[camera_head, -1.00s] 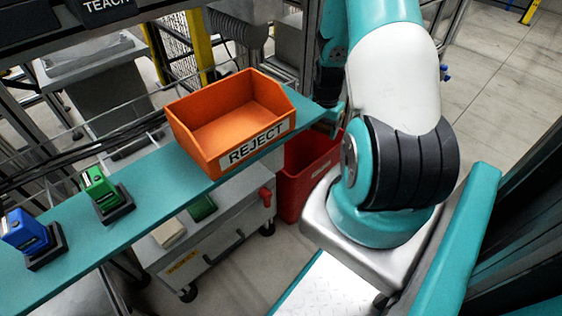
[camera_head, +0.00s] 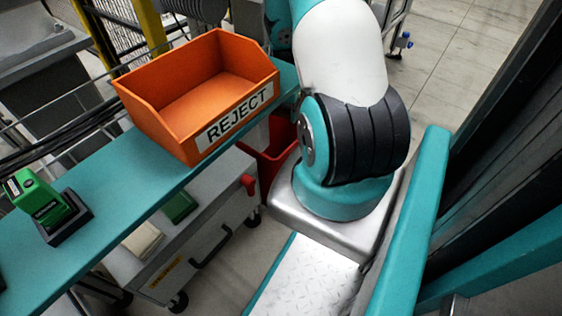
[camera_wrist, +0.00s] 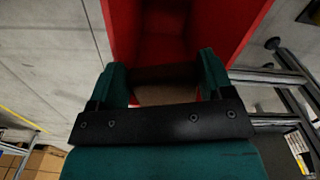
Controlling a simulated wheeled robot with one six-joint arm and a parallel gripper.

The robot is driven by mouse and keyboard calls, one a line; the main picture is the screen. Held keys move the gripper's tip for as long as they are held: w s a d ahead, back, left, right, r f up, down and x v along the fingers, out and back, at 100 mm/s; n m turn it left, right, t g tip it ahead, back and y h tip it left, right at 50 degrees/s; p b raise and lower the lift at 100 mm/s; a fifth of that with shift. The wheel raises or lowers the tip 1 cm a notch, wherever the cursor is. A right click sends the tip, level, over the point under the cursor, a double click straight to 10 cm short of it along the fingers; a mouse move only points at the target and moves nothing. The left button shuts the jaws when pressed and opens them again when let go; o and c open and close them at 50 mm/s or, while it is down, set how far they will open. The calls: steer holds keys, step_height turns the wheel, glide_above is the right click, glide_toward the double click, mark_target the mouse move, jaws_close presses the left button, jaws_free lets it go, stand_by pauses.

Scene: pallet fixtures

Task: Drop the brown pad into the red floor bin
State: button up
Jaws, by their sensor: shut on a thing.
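In the wrist view my gripper (camera_wrist: 163,76) has its two teal fingers closed on the sides of the brown pad (camera_wrist: 166,94), which shows dimly between them. The red floor bin (camera_wrist: 122,22) lies beyond the fingertips, its walls on both sides and its inside dark. The pad overlaps the bin's opening in this picture; its height above the bin I cannot tell. In the head view the red bin (camera_head: 272,160) stands on the floor, partly hidden by the teal shelf and my arm. My gripper is hidden there.
An orange REJECT bin (camera_head: 146,110) sits on the teal shelf (camera_head: 120,195). A green device (camera_head: 43,200) on a black base stands further left. A grey cart (camera_head: 205,235) with a red knob is below the shelf. Metal frame bars (camera_wrist: 268,76) flank the bin's right side.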

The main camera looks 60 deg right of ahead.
steer(key=o, duration=0.9)
steer(key=shift+o, duration=0.2)
step_height(320, 180, up, 8)
steer(key=p, duration=0.3)
steer(key=shift+f+p, duration=0.25)
steer(key=shift+p, duration=0.1)
